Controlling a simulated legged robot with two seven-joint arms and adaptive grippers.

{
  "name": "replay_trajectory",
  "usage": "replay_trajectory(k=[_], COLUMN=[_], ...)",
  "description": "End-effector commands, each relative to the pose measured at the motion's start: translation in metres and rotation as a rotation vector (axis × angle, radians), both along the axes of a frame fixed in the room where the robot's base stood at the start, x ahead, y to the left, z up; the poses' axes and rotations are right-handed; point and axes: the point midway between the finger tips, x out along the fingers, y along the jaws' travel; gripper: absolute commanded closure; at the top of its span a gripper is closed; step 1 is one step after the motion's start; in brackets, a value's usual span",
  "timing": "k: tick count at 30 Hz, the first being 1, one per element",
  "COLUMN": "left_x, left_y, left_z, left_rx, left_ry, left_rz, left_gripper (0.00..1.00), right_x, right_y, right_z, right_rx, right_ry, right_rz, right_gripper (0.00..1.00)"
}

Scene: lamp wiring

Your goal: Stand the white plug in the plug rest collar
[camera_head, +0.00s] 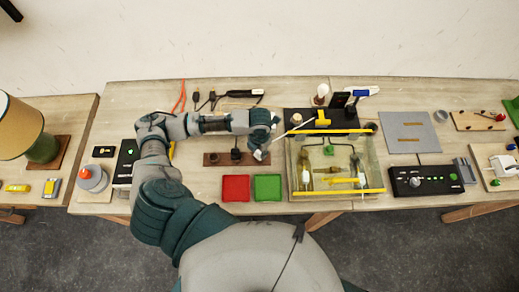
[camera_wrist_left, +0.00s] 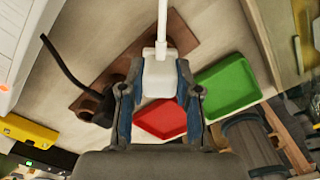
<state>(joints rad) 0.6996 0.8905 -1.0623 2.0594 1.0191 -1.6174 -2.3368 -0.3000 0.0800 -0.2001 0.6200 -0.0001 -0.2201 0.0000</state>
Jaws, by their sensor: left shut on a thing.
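My left gripper (camera_head: 264,148) is shut on the white plug (camera_wrist_left: 160,78), whose white cord runs up from it in the left wrist view. The plug also shows as a small white tip in the head view (camera_head: 258,155). The gripper is over the right end of a brown board (camera_head: 213,159). A brown collar (camera_wrist_left: 92,108) on this board shows in the wrist view, with a dark piece and black cord at it. The middle of the board is partly hidden by the plug and gripper in the wrist view. My right gripper is not in view.
A red tray (camera_head: 235,188) and a green tray (camera_head: 267,187) lie in front of the board. A clear box with yellow edges (camera_head: 340,132) stands to the right. A black box with a green light (camera_head: 125,160) is at the left. The white cord stretches right to a yellow clip (camera_head: 322,120).

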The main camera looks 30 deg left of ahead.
Motion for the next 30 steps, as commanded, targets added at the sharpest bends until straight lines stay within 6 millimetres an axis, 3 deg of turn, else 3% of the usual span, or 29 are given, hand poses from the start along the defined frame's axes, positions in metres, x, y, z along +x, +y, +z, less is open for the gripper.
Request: replay_trajectory(k=[8,9,12,23,30], left_x=[0.0,0.0,0.0,0.0,0.002], left_y=[0.0,0.0,0.0,0.0,0.0], left_z=[-0.002,-0.003,-0.003,0.002,0.047], left_rx=[0.001,0.001,0.0,-0.001,-0.001], left_ry=[0.0,0.0,0.0,-0.001,-0.006], left_rz=[0.0,0.0,0.0,-0.001,0.0], left_gripper=[1.0,0.58,0.38,0.38,0.38], right_x=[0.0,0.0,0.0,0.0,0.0], right_y=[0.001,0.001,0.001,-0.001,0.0], right_z=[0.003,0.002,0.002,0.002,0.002], right_rx=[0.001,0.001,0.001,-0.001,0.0], right_ry=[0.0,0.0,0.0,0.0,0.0], right_rz=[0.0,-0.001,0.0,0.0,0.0], right_gripper=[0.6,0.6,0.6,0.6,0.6])
